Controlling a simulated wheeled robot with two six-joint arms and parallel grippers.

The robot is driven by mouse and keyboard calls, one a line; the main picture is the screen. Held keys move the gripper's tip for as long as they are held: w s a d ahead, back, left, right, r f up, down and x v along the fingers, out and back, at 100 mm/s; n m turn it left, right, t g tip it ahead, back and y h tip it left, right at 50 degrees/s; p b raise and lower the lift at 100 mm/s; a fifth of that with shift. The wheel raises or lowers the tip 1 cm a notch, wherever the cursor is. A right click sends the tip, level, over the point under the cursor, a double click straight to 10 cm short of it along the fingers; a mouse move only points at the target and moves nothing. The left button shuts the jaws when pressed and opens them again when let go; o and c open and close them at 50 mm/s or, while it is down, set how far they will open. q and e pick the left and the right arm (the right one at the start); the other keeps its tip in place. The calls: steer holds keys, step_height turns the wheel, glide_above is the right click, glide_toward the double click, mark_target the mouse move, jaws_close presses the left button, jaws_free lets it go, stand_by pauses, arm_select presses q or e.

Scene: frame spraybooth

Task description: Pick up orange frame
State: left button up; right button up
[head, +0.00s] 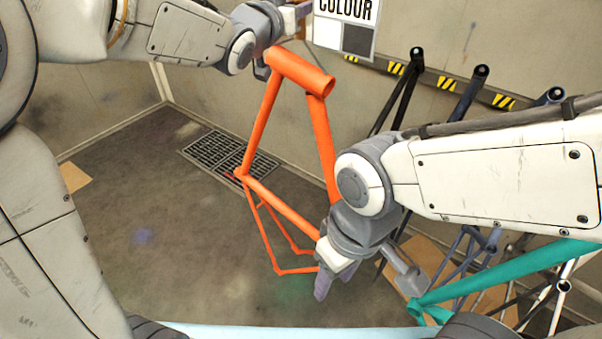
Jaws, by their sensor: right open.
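The orange frame (321,135) stands upright in the middle of the head view, its thick short tube at the top and its thin rear tubes low down. What holds it up is not clear. My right gripper (366,282) is open, its fingers apart and pointing down, in front of the frame's lower right part. The gripper and wrist hide part of that area. My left gripper (283,40) is at the top, close to the upper left end of the thick tube. Whether it touches the tube, and how far its jaws are apart, cannot be made out.
A COLOUR sign (345,22) hangs on the back wall. Dark frames (470,92) lean along a yellow-black striped rail (447,83). A teal frame (500,272) and other frames crowd the lower right. A floor grate (225,152) lies behind; the left floor is mostly clear.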

arm_select(q)
jaws_close()
stand_by(1.0)
